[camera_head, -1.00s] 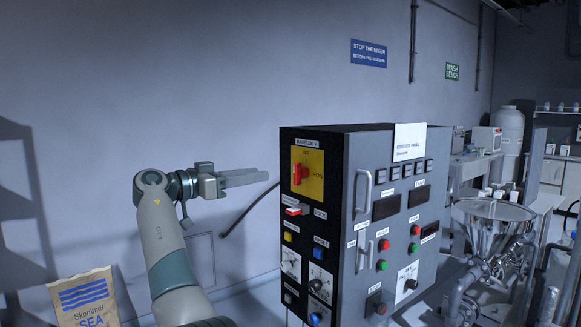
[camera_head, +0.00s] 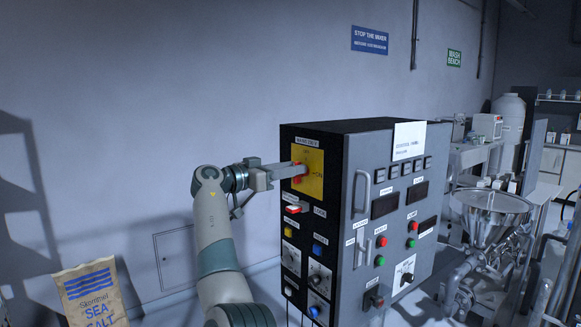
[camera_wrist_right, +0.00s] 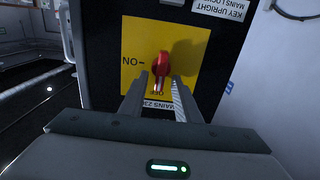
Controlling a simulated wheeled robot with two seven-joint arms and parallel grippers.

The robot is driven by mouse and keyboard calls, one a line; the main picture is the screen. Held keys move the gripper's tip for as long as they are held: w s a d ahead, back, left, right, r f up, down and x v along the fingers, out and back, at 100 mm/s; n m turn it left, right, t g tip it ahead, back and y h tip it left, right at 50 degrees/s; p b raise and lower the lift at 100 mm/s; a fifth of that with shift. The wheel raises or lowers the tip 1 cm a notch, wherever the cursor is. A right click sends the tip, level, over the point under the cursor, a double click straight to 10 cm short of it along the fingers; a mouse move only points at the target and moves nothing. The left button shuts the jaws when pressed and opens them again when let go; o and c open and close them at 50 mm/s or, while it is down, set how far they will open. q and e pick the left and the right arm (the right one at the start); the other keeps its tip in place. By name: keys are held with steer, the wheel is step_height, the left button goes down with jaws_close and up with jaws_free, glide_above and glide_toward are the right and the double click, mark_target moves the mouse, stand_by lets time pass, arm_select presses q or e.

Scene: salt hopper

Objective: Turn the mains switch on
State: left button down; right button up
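The mains switch is a red handle (camera_wrist_right: 161,66) on a yellow plate (camera_head: 314,185), high on the dark side face of the control cabinet (camera_head: 345,200). In the wrist view the handle lies in line with the OFF mark, and the ON mark is off to one side. My right gripper (camera_head: 297,170) is at the handle. In the wrist view its two fingers (camera_wrist_right: 159,82) stand apart, one on each side of the handle's end, with gaps showing. Contact cannot be made out. In the head view the fingers partly hide the handle. My left gripper is not in view.
Below the switch are a red key-type control (camera_head: 293,209), a yellow button (camera_head: 289,230) and a blue button (camera_head: 318,250). A salt sack (camera_head: 90,295) stands at the lower left. A steel hopper (camera_head: 490,210) is right of the cabinet. The wall side is clear.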

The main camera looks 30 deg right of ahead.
jaws_close()
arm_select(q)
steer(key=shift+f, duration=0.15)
